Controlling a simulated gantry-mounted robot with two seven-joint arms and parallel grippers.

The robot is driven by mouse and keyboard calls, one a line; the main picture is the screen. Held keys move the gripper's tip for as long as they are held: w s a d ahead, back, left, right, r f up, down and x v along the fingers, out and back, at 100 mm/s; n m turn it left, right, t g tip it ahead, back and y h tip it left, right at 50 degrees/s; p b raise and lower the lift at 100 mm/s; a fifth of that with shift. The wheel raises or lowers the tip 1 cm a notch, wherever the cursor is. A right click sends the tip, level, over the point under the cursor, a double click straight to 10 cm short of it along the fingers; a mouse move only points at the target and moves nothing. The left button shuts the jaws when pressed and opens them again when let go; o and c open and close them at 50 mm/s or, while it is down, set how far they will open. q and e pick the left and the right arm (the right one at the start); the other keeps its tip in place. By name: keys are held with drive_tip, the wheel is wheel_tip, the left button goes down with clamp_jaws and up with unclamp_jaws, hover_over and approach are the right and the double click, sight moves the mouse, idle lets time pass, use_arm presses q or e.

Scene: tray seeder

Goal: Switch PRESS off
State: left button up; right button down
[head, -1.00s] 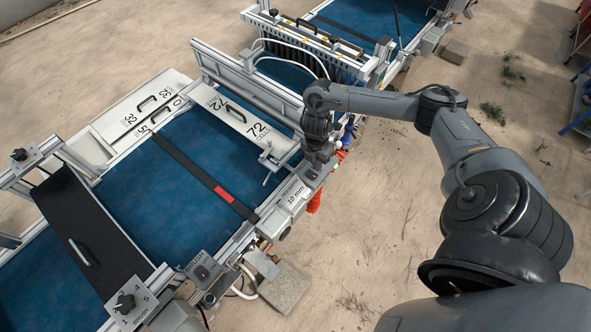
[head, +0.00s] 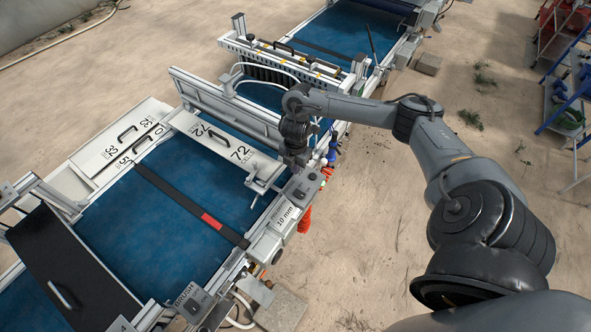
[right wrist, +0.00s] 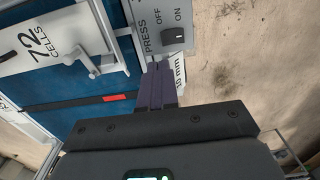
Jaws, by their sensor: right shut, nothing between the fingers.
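The PRESS switch box (head: 306,186) is a grey box on the near rail of the seeder line. In the right wrist view the box (right wrist: 150,22) carries the words PRESS, OFF and ON, with a small dark rocker switch (right wrist: 173,36) beside the labels. I cannot tell which way the rocker is tipped. My right gripper (head: 296,163) is just above and behind the box in the head view. In the right wrist view its purple-grey fingers (right wrist: 157,66) are together and empty, their tips close to the box's lower edge, short of the rocker. My left gripper is not in view.
A 10 mm plate (head: 286,215) is beside the box on the rail. The 72 CELLS plate (head: 222,140) and a dark strap with a red patch (head: 190,205) cross the blue belt (head: 150,225). A BRUSH box (head: 190,301) stands nearer.

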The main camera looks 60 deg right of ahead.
sight(295, 191)
wheel_tip(295, 191, down, 12)
drive_tip(key=shift+f+b, duration=0.15)
drive_tip(key=shift+b, duration=0.4)
drive_tip(key=shift+s+d, duration=0.1)
drive_tip(key=shift+s, duration=0.1)
drive_tip(key=shift+w+f, duration=0.15)
drive_tip(key=shift+w, duration=0.05)
drive_tip(key=shift+a, duration=0.2)
